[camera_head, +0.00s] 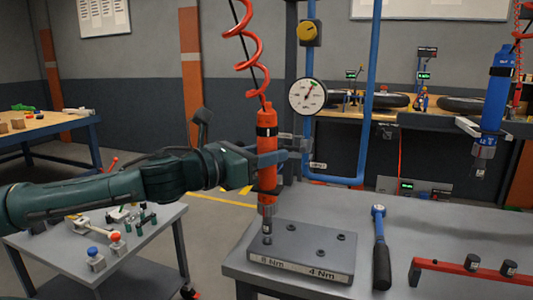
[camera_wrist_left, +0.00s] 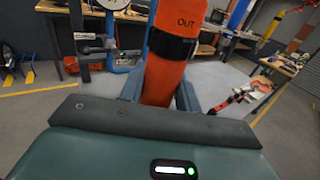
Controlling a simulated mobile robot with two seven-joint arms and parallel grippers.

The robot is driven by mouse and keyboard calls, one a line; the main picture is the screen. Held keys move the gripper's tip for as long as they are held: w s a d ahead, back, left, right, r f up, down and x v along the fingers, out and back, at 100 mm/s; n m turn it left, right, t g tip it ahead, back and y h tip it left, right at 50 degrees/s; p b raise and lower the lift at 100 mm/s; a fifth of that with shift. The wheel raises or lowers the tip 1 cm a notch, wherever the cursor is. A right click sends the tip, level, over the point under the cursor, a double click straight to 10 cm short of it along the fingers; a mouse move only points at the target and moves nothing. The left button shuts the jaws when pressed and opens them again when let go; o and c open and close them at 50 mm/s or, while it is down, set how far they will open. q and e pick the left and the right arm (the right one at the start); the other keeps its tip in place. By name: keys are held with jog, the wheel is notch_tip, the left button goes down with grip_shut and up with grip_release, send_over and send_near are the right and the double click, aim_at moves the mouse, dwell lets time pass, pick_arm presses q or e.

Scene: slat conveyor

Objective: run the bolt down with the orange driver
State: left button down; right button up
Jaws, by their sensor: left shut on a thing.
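The orange driver (camera_head: 266,150) hangs upright from a red coiled hose (camera_head: 246,40). My left gripper (camera_head: 270,158) is shut around its body. The driver's tip stands at a bolt (camera_head: 267,238) at the left end of a grey block (camera_head: 310,250) marked 8 Nm and 4 Nm; I cannot tell whether the tip is seated on the bolt head. Other bolts (camera_head: 320,252) show in the block's top. In the left wrist view the orange driver (camera_wrist_left: 165,75) rises between the fingers, with OUT printed on it. My right gripper is not in view.
A blue driver (camera_head: 494,90) hangs at the right. A round gauge (camera_head: 307,96) stands behind the orange driver. A low cart (camera_head: 160,240) with small parts is at left.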

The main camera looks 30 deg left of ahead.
aim_at(258, 129)
pick_arm(q)
jog(key=shift+f+b, duration=0.3)
jog(key=shift+f, duration=0.15)
dwell(0.6)
jog(key=shift+f, duration=0.7)
dwell(1.5)
jog(key=shift+r+p, duration=0.95)
jog(key=shift+p, duration=0.15)
dwell(1.0)
notch_tip(258, 129, up, 6)
jog(key=p, duration=0.6)
jog(key=shift+f, duration=0.3)
dwell(0.7)
